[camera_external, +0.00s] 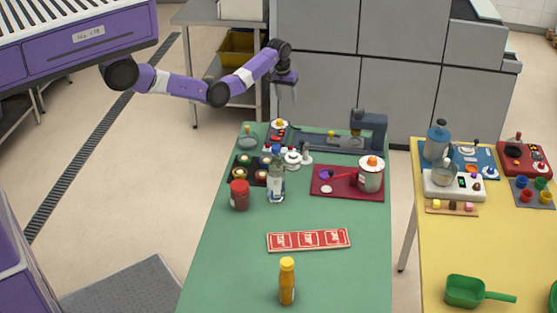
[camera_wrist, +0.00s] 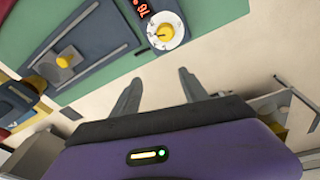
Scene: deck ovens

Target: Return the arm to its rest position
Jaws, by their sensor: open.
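My purple arm reaches in from the upper left of the external view. My gripper (camera_external: 287,97) points down above the far left corner of the green table (camera_external: 215,270), near a dial device with a red display (camera_external: 279,126). In the wrist view the two grey fingers of my gripper (camera_wrist: 160,90) stand apart with nothing between them. The dial device also shows in the wrist view (camera_wrist: 163,30), beyond the fingertips and apart from them.
The green table holds a sauce bottle (camera_external: 287,283), a red jar (camera_external: 239,195), a clear bottle (camera_external: 276,185) and a pot (camera_external: 371,178). A yellow table (camera_external: 430,225) stands right. Grey cabinets (camera_external: 400,100) stand behind. A shelf with a yellow bin (camera_external: 237,52) stands behind my arm.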

